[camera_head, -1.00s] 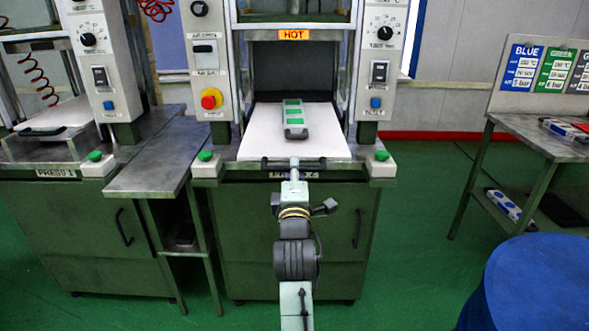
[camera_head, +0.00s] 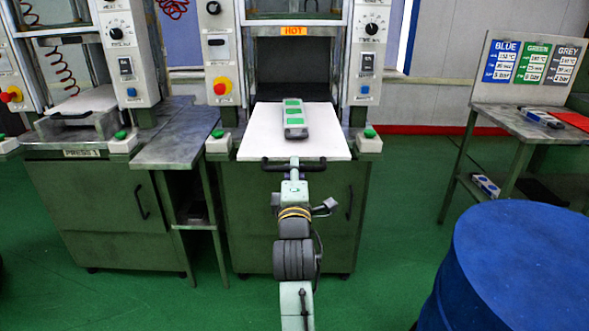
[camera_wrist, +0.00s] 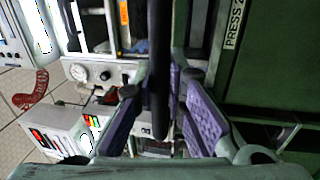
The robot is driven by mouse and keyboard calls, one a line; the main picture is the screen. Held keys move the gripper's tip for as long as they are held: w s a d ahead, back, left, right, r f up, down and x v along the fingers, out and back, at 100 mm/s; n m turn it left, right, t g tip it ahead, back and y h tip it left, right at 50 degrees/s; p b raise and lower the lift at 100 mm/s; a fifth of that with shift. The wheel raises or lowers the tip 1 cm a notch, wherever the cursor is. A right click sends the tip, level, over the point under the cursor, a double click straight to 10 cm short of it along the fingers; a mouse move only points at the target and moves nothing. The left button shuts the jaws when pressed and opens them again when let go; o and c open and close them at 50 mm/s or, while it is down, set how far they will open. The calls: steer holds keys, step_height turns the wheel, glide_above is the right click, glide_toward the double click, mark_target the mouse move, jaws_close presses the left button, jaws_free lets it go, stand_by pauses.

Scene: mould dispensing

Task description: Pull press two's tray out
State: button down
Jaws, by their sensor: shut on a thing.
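Press two's tray (camera_head: 258,146) is a flat white plate that sticks out from the press toward me. A grey mould with green patches (camera_head: 294,119) lies on it. The tray's dark handle bar (camera_head: 308,164) runs along its front edge. My gripper (camera_head: 293,163) is shut on the handle's middle. In the wrist view my gripper's purple-padded fingers (camera_wrist: 157,110) stand on either side of the dark bar (camera_wrist: 159,60). The fingertips are small and partly hidden in the head view.
Press one (camera_head: 90,190) and a narrow side table (camera_head: 178,140) stand on the left. A blue drum (camera_head: 520,270) is at the front right. A work table (camera_head: 520,124) with mould cards is behind it. Green floor lies open between.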

steer(key=shift+s, duration=0.15)
steer(key=c, duration=1.6)
jaws_free()
steer(key=s+f, duration=0.1)
steer(key=s, duration=0.6)
steer(key=shift+s+f, duration=0.2)
